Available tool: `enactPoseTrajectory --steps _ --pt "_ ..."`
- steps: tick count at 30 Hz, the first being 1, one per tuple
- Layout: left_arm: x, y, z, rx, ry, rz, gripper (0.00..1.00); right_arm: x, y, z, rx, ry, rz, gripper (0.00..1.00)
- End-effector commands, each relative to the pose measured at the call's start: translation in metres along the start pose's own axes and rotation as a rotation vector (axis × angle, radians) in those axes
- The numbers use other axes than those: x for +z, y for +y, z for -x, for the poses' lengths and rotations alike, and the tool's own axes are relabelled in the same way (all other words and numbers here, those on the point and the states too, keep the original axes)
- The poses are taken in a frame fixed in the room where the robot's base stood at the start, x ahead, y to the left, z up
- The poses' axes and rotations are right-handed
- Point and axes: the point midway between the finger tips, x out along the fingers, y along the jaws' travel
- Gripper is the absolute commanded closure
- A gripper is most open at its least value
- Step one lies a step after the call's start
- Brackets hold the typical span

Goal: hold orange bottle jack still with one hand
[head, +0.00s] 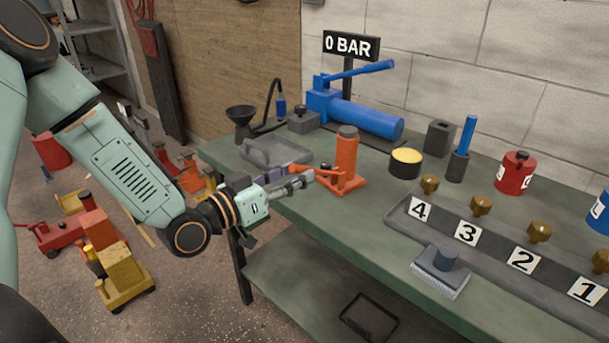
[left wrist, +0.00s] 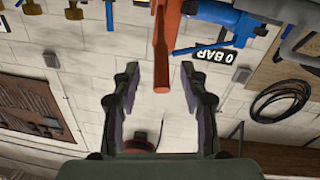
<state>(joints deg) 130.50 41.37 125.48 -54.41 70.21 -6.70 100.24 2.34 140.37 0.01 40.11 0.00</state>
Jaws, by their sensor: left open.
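The orange bottle jack (head: 346,158) stands upright on the green workbench, near its front left edge, with its flat base showing below the cylinder. My left gripper (head: 300,180) reaches in from the left, low beside the jack, with its fingertips close to the base. In the left wrist view, which is upside down, the two fingers (left wrist: 158,85) are spread apart. The orange jack (left wrist: 164,45) shows between and beyond them. Whether a finger touches the jack I cannot tell. My right gripper is not in view.
On the workbench (head: 300,212) a grey tray (head: 275,152) and a black funnel (head: 241,118) stand behind my gripper. A blue pump (head: 365,118) and a "0 BAR" sign (head: 351,45) are behind the jack. A black-and-yellow can (head: 405,163) and numbered rail (head: 466,233) lie to the right.

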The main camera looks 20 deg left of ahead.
Motion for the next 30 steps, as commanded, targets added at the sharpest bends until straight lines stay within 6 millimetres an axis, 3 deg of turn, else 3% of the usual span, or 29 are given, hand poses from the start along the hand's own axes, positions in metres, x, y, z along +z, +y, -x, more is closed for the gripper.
enactPoseTrajectory --steps 9,22,30 --pt "0.001 0.002 -0.027 0.001 0.0 -0.004 0.56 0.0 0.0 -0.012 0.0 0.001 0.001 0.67" --pt "0.0 0.003 -0.033 -0.001 0.002 0.0 0.56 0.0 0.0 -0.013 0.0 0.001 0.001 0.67" --pt "0.0 0.003 -0.033 -0.001 0.002 0.0 0.77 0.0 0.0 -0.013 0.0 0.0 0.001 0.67"
